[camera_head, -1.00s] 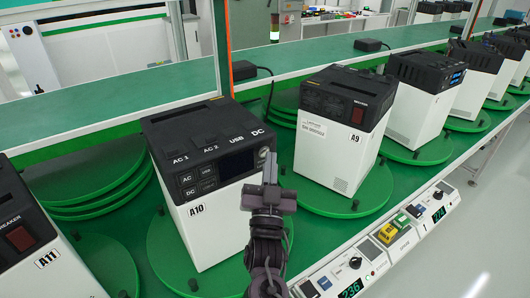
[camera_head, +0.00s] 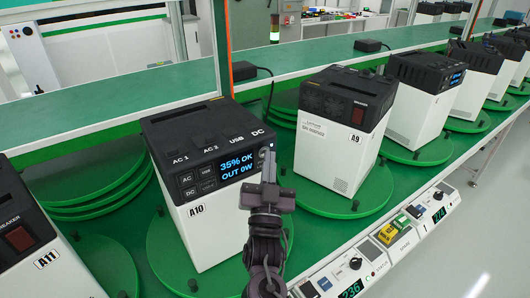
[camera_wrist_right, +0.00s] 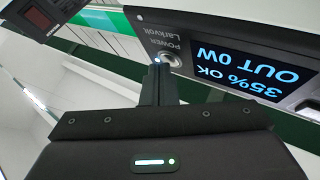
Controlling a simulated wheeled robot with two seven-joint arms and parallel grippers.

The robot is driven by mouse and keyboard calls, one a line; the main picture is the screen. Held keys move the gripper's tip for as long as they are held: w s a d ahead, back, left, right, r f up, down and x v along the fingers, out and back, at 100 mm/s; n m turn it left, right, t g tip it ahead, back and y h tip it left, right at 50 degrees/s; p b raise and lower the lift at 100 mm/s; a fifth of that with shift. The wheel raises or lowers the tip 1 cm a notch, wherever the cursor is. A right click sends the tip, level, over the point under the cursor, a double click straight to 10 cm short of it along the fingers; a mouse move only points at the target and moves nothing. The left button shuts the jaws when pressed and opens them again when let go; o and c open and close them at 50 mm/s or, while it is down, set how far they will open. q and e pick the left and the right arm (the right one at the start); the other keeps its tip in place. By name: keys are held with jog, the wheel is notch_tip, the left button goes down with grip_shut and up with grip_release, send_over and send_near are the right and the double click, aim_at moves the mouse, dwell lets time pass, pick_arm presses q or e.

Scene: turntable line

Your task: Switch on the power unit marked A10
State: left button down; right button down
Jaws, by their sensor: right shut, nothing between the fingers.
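The power unit marked A10 (camera_head: 212,228) stands on a green turntable, a white box with a black top. Its display (camera_head: 240,168) is lit and reads "35% OK OUT 0W"; it also shows upside down in the right wrist view (camera_wrist_right: 252,72). The round power button (camera_wrist_right: 172,60) is at the panel's edge beside the display. My right gripper (camera_head: 268,160) is shut and empty, its fingertips at the power button; in the wrist view the tips (camera_wrist_right: 157,68) appear at or very near it. My left gripper is not in view.
Unit A11 (camera_head: 45,262) stands at the left and unit A9 (camera_head: 330,150) at the right, each on a turntable. More units line the bench to the right. A control strip (camera_head: 375,250) with buttons and green readouts runs along the front edge.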

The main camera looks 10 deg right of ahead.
jog(key=shift+s+d, duration=0.2)
jog(key=shift+s, duration=0.45)
jog(key=s, duration=0.1)
jog(key=s+d+p, duration=0.1)
jog(key=s, duration=0.1)
jog(key=s+p, duration=0.1)
jog(key=shift+s+d, duration=0.3)
jog(key=shift+d, duration=0.05)
dwell(0.6)
